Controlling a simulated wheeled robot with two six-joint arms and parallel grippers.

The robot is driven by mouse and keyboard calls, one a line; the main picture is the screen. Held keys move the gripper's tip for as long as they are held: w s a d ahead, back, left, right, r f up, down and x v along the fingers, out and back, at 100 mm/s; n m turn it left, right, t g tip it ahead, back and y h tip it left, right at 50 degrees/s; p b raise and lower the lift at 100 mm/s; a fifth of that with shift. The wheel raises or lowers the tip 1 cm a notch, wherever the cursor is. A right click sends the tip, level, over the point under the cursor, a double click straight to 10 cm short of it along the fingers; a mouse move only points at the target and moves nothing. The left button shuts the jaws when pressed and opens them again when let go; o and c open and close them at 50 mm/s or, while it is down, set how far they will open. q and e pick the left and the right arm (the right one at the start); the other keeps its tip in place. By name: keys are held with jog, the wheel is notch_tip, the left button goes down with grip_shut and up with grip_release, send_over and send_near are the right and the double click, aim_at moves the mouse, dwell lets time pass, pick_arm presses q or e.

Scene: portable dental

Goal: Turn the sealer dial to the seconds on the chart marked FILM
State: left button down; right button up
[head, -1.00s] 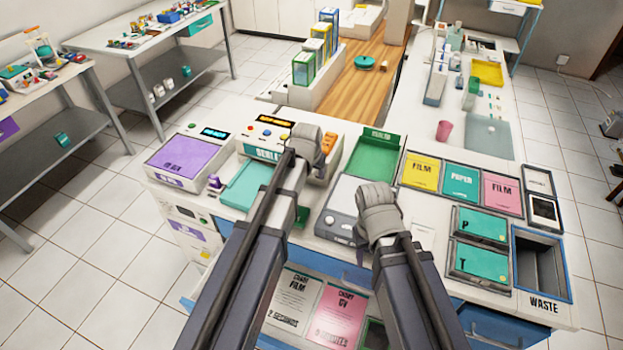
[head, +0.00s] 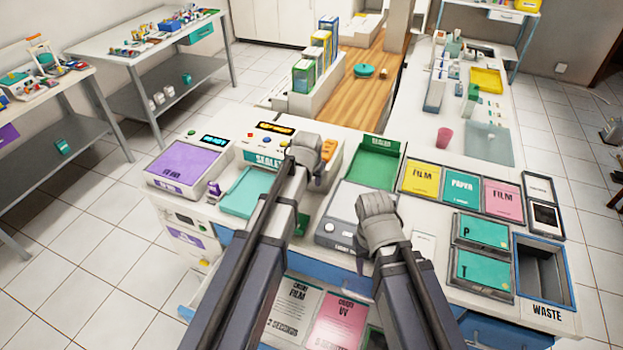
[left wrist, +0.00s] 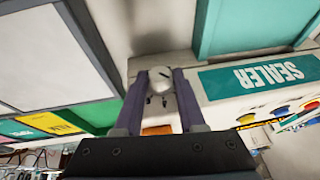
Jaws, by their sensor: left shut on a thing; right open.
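The sealer (head: 265,160) is a white unit with a teal SEALER label, an orange display and coloured buttons. My left gripper (head: 312,150) is at its right front and hides the dial in the head view. In the left wrist view the dial (left wrist: 162,78) is a round pale knob with a dark mark, between the two fingers of my left gripper (left wrist: 160,90), which is shut on it. The chart marked FILM (head: 292,305) is a white card low at the front, reading 2 SECONDS. My right gripper (head: 378,210) is open and empty above the grey-white unit.
A pink UV chart (head: 340,322) is beside the white one. A teal tray (head: 246,192) lies before the sealer, with a purple-topped unit (head: 185,165) to the left. A green tray (head: 372,162), FILM and PAPER packs and a waste bin (head: 543,275) are to the right.

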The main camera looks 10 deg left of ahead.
pick_arm(q)
jog(key=shift+a+h, duration=0.1)
jog(key=shift+h, duration=0.7)
jog(key=c, duration=0.5)
grip_release()
jog(key=p+v, duration=0.7)
jog(key=v, duration=0.1)
jog(key=shift+w, duration=0.1)
